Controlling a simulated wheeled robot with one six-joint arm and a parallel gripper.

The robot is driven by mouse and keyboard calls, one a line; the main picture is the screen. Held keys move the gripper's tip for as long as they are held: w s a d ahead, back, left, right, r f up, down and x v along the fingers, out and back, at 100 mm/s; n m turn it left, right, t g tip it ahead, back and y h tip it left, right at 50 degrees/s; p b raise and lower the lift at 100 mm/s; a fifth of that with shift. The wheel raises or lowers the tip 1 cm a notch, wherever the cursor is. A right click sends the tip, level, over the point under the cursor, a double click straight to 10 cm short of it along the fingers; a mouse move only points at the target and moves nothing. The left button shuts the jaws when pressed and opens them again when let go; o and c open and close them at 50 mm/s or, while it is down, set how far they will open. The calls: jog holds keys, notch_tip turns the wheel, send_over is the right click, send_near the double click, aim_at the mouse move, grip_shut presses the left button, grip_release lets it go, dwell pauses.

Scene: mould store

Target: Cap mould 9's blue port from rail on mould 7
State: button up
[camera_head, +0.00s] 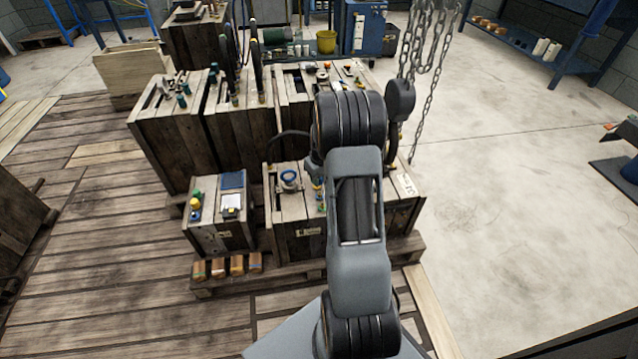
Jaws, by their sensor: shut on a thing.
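My arm reaches up through the middle of the view, and my gripper is hidden behind its links. The moulds look like wooden crates; their numbers are too small to read. The front right crate (285,222) has a round blue-ringed fitting (290,177) on top; I cannot tell whether it is the blue port. My arm covers much of this crate's top. The small front left crate (217,238) carries green, yellow and blue pieces (195,204) at its left edge, and a dark blue panel (232,180). I cannot tell which part is the rail.
Larger crates (175,145) stand behind with small fittings on top. Several orange-brown blocks (237,266) lie on the front pallet (290,278). A chain (432,80) hangs at the right of the crates. The concrete floor (500,190) on the right is clear.

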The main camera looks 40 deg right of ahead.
jog(key=shift+f+b, duration=1.75)
jog(key=shift+f, duration=0.7)
jog(key=shift+s+f+b, duration=0.1)
jog(key=shift+f+b, duration=0.4)
jog(key=shift+f, duration=0.55)
dwell(0.8)
jog(key=o, duration=0.9)
jog(key=shift+o, duration=0.2)
jog(key=shift+r, duration=0.1)
notch_tip(320, 180, up, 14)
jog(key=s+p, duration=0.2)
jog(key=p, duration=0.3)
notch_tip(320, 180, up, 22)
jog(key=t+p, duration=0.1)
jog(key=p, duration=1.3)
send_over(320, 193)
jog(key=s+a, duration=0.6)
jog(key=a, duration=0.6)
jog(key=s+a+r+p, duration=0.6)
jog(key=r+p, duration=0.1)
jog(key=r, duration=0.2)
jog(key=s+a+r+t+p, duration=0.1)
jog(key=s+a+r+p, duration=0.4)
jog(key=r+p, duration=0.2)
notch_tip(320, 193, up, 2)
jog(key=shift+s+a+r+n+p, duration=0.1)
jog(key=shift+s+a+n+p, duration=0.2)
jog(key=shift+s+a+p, duration=0.1)
